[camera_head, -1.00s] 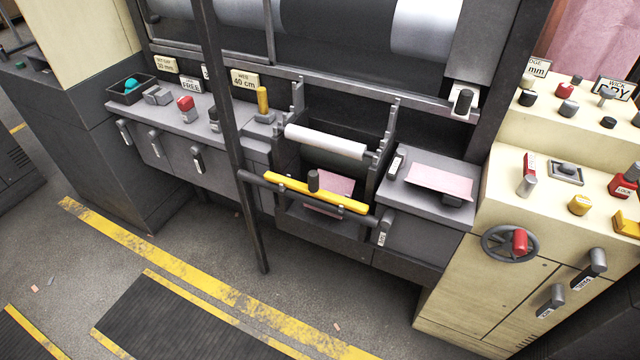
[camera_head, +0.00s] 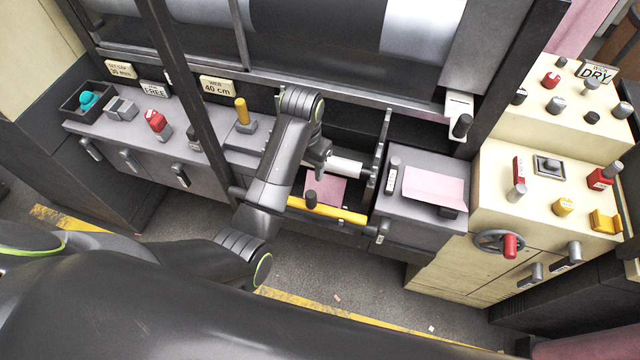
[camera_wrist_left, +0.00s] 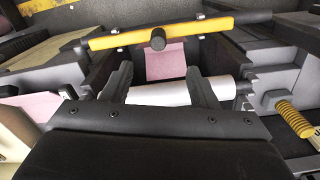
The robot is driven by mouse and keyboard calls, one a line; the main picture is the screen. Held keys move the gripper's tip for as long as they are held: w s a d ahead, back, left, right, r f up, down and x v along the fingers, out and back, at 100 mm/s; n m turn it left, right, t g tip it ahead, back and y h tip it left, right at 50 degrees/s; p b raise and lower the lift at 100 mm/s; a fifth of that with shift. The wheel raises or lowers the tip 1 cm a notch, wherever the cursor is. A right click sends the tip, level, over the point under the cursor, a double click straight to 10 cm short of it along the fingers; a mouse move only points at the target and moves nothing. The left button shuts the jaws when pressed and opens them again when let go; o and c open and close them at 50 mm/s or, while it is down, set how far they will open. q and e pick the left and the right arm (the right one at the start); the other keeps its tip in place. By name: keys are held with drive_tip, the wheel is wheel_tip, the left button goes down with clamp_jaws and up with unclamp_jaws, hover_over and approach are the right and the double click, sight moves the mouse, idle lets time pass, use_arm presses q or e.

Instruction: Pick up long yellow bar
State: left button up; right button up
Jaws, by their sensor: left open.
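The long yellow bar (camera_head: 342,212) lies across the front of the machine's central bay in the head view, with a dark knob (camera_head: 311,198) standing at its middle. Part of its left end is hidden by my arm. In the wrist view the yellow bar (camera_wrist_left: 204,26) crosses near the top, beyond the fingertips. My left gripper (camera_head: 326,168) is above the bay, behind the bar near the white roller (camera_head: 346,167). Its fingers (camera_wrist_left: 157,72) are apart and hold nothing, with the white roller (camera_wrist_left: 160,94) showing between them. My right gripper is not in view.
A pink felt sheet (camera_head: 326,188) hangs behind the bar in the bay. A dark post (camera_head: 186,80) stands left of my arm. A yellow upright handle (camera_head: 242,110) is on the left counter. Another pink sheet (camera_head: 434,185) lies on the right counter. Cream control cabinets (camera_head: 490,205) stand at right.

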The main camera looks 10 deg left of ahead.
use_arm(q)
drive_tip(key=r, duration=0.1)
drive_tip(key=b, duration=0.3)
approach(310, 194)
drive_tip(key=f, duration=0.5)
drive_tip(key=shift+s+d+f, duration=0.1)
drive_tip(key=shift+s+f, duration=0.15)
drive_tip(key=shift+s, duration=0.15)
drive_tip(key=shift+w+f+p, duration=0.25)
drive_tip(key=shift+f, duration=0.95)
drive_tip(key=shift+w+f+p, duration=0.2)
drive_tip(key=shift+f+p, duration=0.05)
drive_tip(key=shift+f, duration=1.55)
clamp_jaws()
